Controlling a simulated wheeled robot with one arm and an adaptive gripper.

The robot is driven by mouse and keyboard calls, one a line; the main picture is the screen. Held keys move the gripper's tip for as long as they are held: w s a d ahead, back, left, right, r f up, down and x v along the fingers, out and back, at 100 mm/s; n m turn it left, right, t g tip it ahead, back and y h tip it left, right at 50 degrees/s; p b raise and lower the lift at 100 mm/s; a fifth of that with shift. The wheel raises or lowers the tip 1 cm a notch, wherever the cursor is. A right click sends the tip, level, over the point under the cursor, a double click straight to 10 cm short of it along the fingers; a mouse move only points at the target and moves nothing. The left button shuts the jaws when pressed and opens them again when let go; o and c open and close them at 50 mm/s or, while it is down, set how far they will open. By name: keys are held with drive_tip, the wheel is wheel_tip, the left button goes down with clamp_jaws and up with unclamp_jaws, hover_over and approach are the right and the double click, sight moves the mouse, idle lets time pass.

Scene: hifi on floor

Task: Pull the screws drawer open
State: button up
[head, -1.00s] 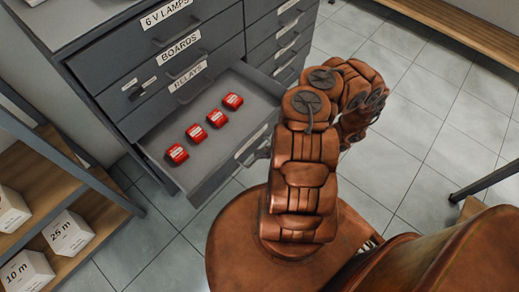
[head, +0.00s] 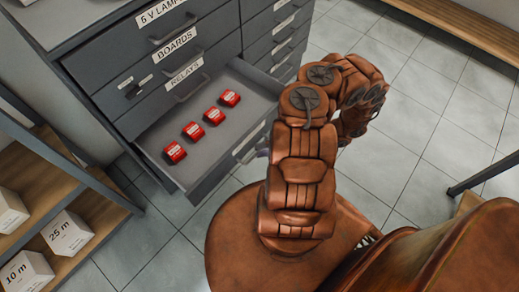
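A grey drawer (head: 225,151) stands pulled out of the dark grey cabinet (head: 109,72), below the front labelled RELAYS (head: 185,74). Red boxes with white labels (head: 193,131) lie in a row inside it. The open drawer's front carries a pale label strip that I cannot read from here, so I cannot tell whether it is the screws drawer. My brown arm rises just right of this front and covers part of it. My gripper is hidden behind the arm, and its hold on any handle cannot be seen.
Fronts labelled BOARDS (head: 174,43) and 6 V LAMPS sit above, shut. A second column of shut drawers (head: 272,32) stands to the right. A wooden shelf (head: 95,223) with white boxes is at left. A bench (head: 460,30) lies at upper right. Tiled floor is clear at right.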

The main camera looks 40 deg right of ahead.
drive_tip(key=v, duration=1.1)
idle(0.6)
